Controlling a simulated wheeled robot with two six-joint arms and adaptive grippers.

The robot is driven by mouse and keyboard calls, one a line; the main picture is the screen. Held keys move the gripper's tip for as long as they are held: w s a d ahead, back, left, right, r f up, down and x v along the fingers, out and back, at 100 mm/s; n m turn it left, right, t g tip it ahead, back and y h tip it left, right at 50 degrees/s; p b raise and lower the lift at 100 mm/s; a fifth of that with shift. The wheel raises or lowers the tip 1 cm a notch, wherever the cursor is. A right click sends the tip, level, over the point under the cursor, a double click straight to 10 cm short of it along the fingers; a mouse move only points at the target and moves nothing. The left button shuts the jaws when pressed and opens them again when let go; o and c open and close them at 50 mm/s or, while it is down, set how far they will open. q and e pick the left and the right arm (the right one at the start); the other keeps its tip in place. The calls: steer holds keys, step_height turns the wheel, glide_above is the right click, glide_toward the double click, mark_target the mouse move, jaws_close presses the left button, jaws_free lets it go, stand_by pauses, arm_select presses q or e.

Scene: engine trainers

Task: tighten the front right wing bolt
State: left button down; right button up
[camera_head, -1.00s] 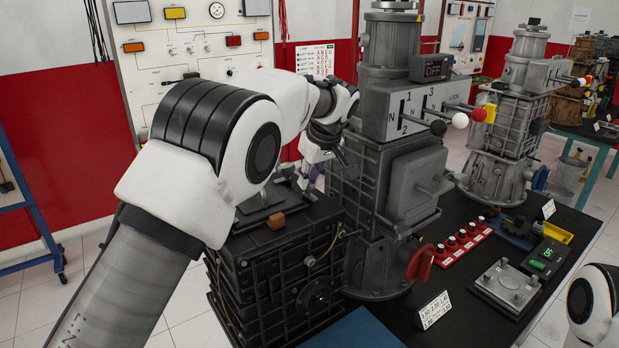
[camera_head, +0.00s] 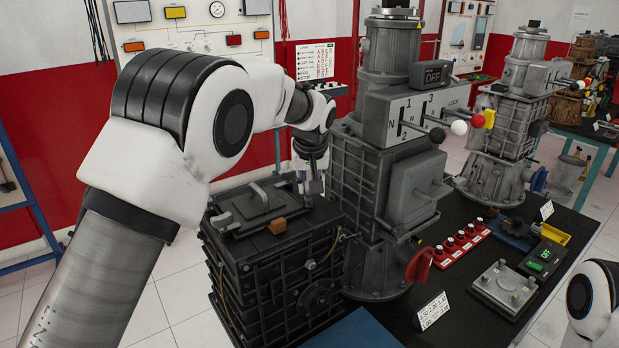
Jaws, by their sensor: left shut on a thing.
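A black ribbed box (camera_head: 275,275) stands at the front left of the dark bench. On its top is a lid (camera_head: 240,222) with a bar handle. My left gripper (camera_head: 312,184) points down at the right rear part of the box top, beside the grey gear column. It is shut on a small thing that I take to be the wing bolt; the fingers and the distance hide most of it. My right gripper is out of view; only a part of my right arm shows at the lower right edge.
The tall grey column (camera_head: 385,150) with shift levers (camera_head: 438,134) stands close to the right of the gripper. A red switch strip (camera_head: 461,243), a number card (camera_head: 432,310) and a metal plate (camera_head: 505,287) lie on the bench.

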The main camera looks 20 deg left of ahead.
arm_select(q)
steer(key=m+h+p, duration=0.1)
steer(key=m+p, duration=0.1)
steer(key=m, duration=0.1)
steer(key=shift+a+m+h, duration=0.15)
steer(key=shift+m+h, duration=0.15)
steer(key=shift+m+h+p, duration=0.3)
steer(key=shift+m+p, duration=0.35)
steer(key=shift+m, duration=0.35)
steer(key=m+h, duration=0.1)
steer(key=m, duration=0.1)
steer(key=shift+a+f+m+p, duration=0.1)
steer(key=shift+a+m+p, duration=0.05)
steer(key=shift+m+p, duration=0.15)
steer(key=shift+m+g+h, duration=0.3)
steer(key=shift+m+h, duration=0.4)
steer(key=shift+m, duration=1.2)
steer(key=shift+w, duration=0.1)
